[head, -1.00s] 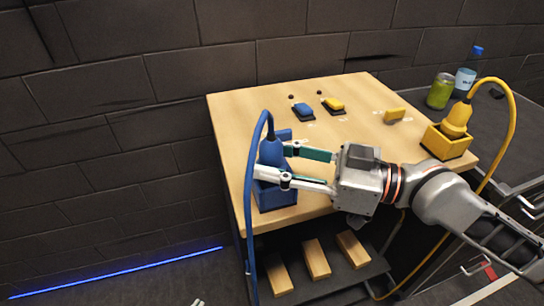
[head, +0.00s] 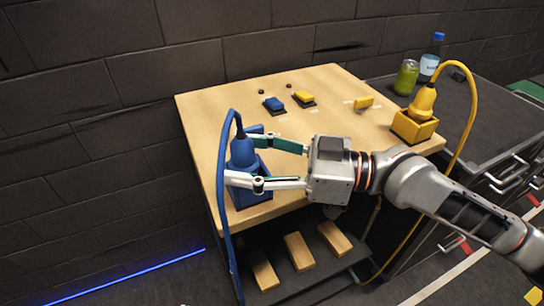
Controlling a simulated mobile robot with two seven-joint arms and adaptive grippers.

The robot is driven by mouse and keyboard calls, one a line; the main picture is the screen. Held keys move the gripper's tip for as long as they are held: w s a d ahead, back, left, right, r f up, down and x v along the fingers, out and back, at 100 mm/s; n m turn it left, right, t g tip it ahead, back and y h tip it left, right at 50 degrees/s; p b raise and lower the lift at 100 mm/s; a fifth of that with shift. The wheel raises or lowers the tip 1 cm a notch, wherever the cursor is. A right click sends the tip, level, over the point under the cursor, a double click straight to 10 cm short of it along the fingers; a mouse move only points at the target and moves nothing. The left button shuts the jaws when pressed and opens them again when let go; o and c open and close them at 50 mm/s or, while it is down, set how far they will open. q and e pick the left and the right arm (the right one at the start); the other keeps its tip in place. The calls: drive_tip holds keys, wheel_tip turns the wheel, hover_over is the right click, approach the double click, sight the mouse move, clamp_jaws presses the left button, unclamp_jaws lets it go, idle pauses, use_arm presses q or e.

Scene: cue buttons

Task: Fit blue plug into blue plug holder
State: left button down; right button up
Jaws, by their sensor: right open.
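The blue plug (head: 242,153) stands upright at the blue plug holder (head: 256,196), near the table's left front corner, with its cable looping over to the left. It appears to sit in the holder, but the fingers and plug hide the socket, so I cannot tell how deep. My right gripper (head: 238,162) reaches in from the right. It is open, one finger on the far side of the plug and one on the near side, across the holder. Whether either finger touches the plug is unclear. My left gripper is not in view.
On the wooden table (head: 320,125) are a blue button (head: 273,103), a yellow button (head: 303,98) and a small yellow block (head: 363,102). A yellow plug (head: 424,100) stands in a yellow holder (head: 412,128) at the right. Wooden blocks (head: 298,252) lie on a lower shelf.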

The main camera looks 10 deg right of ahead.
drive_tip(key=shift+d, duration=0.15)
drive_tip(key=v, duration=1.1)
drive_tip(key=shift+d, duration=0.35)
drive_tip(key=shift+s, duration=0.15)
